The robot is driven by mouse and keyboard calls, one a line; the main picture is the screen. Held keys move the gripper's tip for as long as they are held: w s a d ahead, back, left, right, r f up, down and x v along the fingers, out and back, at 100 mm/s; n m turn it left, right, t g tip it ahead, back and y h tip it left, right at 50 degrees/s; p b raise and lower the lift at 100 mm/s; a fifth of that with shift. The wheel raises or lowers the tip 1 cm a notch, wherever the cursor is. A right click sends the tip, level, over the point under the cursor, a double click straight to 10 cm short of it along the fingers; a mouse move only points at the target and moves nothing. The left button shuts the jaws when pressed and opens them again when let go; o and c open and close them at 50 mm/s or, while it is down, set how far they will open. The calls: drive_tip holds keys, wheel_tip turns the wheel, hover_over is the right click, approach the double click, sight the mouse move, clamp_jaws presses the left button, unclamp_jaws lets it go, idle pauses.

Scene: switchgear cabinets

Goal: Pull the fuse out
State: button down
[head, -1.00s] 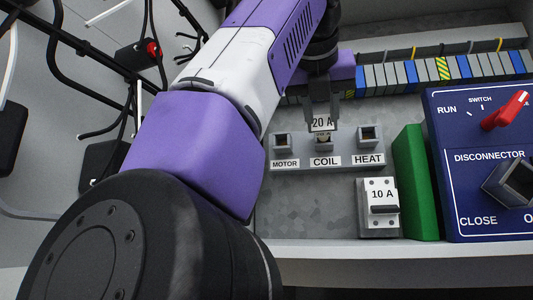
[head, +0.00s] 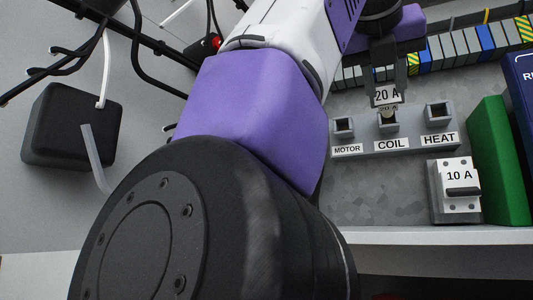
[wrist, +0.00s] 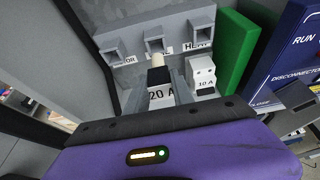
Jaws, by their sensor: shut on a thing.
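My gripper (head: 386,78) is shut on the fuse (head: 387,97), a grey-white piece marked 20 A. The fuse is above the middle socket (head: 388,127), labelled COIL. In the wrist view the fuse (wrist: 159,96) shows a dark band and a cream end that points at the COIL socket (wrist: 154,42). That end appears to be out of the socket, close in front of its opening. How wide the gap is, I cannot tell.
The MOTOR socket (head: 344,128) and HEAT socket (head: 438,112) flank COIL and look empty. A 10 A breaker (head: 457,190) and a green block (head: 500,160) stand at right. A terminal row (head: 465,50) runs behind my gripper. Black cables hang at left.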

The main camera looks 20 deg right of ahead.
drive_tip(key=shift+s+a, duration=1.25)
drive_tip(key=shift+a, duration=0.3)
drive_tip(key=shift+s+a+r, duration=0.1)
drive_tip(key=shift+s+a, duration=0.3)
